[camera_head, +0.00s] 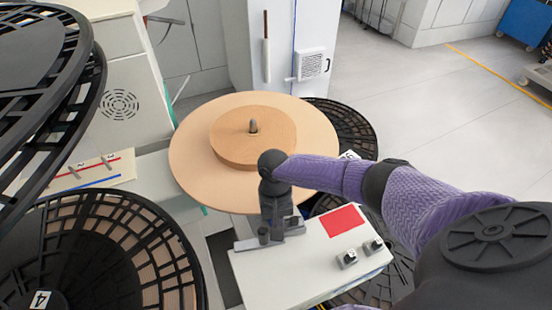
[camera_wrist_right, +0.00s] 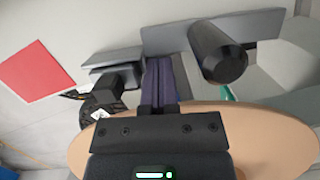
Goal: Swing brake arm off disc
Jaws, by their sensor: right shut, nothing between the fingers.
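The tan disc (camera_head: 190,165) lies flat with a smaller wooden hub (camera_head: 228,138) and a grey spindle tip (camera_head: 253,127) at its middle. Its rim also shows in the right wrist view (camera_wrist_right: 270,140). A grey bar with an upright dark post (camera_head: 263,235), apparently the brake arm, is on the white cabinet at the disc's near side. The post also shows in the right wrist view (camera_wrist_right: 217,52). My right gripper (camera_head: 277,228) points down, shut and empty, beside the post. Its fingers (camera_wrist_right: 158,68) lie between the post and a grey block (camera_wrist_right: 112,62). Contact cannot be told. My left gripper is not in view.
The white cabinet (camera_head: 270,282) has a red square (camera_head: 342,221) and two small switches (camera_head: 347,259). Black slotted reels (camera_head: 95,250) stand at the left and another (camera_head: 345,125) behind the disc. Open floor (camera_head: 400,100) lies at the back right.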

